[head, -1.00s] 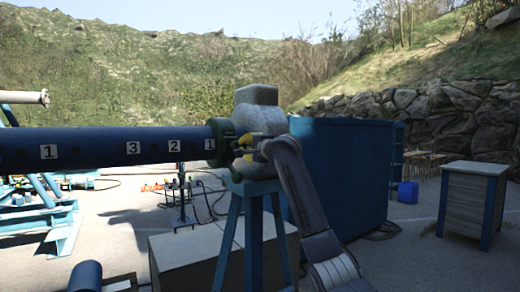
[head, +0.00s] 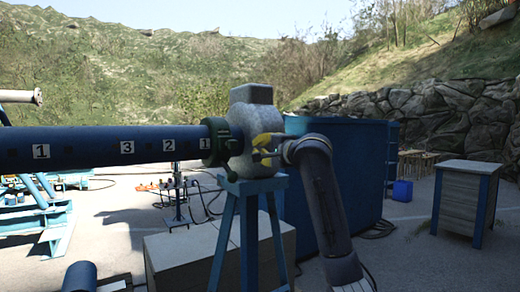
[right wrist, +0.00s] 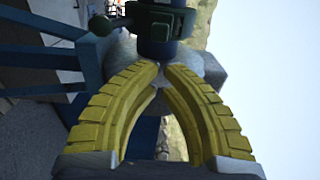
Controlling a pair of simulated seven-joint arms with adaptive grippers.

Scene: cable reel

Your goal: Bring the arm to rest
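My right arm rises from the lower right in the head view. Its yellow-fingered right gripper (head: 258,149) is at the right side of the grey, rounded housing (head: 250,96) at the pipe's end. In the right wrist view the gripper (right wrist: 164,66) has its curved yellow fingers meeting at the tips, with nothing seen between them. The grey housing (right wrist: 205,65) and dark green flange (right wrist: 160,22) lie beyond the fingertips. Whether the gripper touches the housing cannot be told. My left gripper is not seen.
A blue pipe (head: 80,147) with white number labels runs left from a green flange (head: 212,143). A blue stand (head: 248,205) holds the housing. Behind my right arm is a large blue container (head: 355,165).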

